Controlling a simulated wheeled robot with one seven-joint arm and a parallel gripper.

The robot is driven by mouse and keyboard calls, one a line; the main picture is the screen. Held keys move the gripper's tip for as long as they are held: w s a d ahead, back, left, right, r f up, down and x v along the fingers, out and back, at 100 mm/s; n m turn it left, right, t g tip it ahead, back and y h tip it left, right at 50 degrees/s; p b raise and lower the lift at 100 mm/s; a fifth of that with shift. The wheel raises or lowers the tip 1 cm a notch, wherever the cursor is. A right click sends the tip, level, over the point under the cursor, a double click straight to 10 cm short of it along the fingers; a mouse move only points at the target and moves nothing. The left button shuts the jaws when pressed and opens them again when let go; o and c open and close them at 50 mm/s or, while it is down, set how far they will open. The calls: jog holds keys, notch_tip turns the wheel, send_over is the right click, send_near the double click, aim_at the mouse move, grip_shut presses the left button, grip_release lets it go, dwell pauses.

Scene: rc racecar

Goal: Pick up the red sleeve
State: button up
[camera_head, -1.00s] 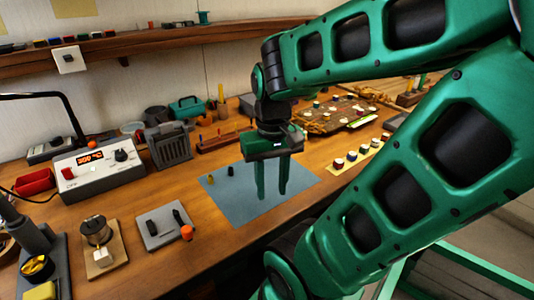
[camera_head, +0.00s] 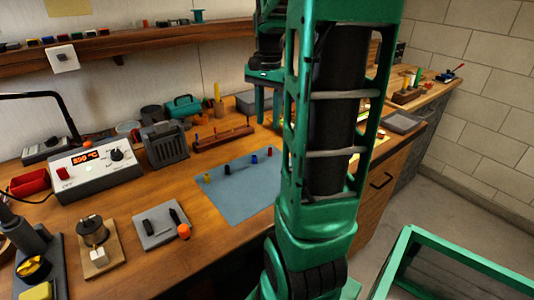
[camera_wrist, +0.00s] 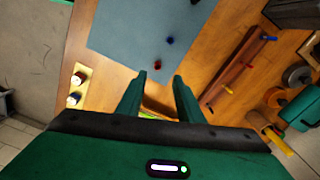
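A small red piece, which looks like the red sleeve (camera_head: 269,151), stands at the far right part of the blue-grey mat (camera_head: 238,200). In the wrist view the red sleeve (camera_wrist: 157,66) shows just beyond and between my fingertips, with no contact visible. My gripper (camera_head: 268,122) hangs above the back right of the mat, partly hidden by my arm. In the wrist view my gripper (camera_wrist: 160,77) has its two fingers apart with nothing held between them.
A dark blue piece (camera_head: 254,159) stands close beside the red one. A wooden rack with coloured pegs (camera_head: 222,138) lies behind the mat. My arm hides the bench's right part.

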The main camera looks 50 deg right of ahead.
send_over(270, 155)
jog(key=f, duration=0.3)
jog(key=w+f, duration=0.1)
jog(key=f, duration=0.1)
jog(key=shift+s+d+f, duration=0.1)
jog(key=shift+d+f, duration=0.05)
jog(key=shift+f, duration=1.25)
jog(key=shift+s+d+f, duration=0.1)
jog(key=shift+d+f, duration=0.05)
jog(key=shift+f, duration=1.2)
grip_shut()
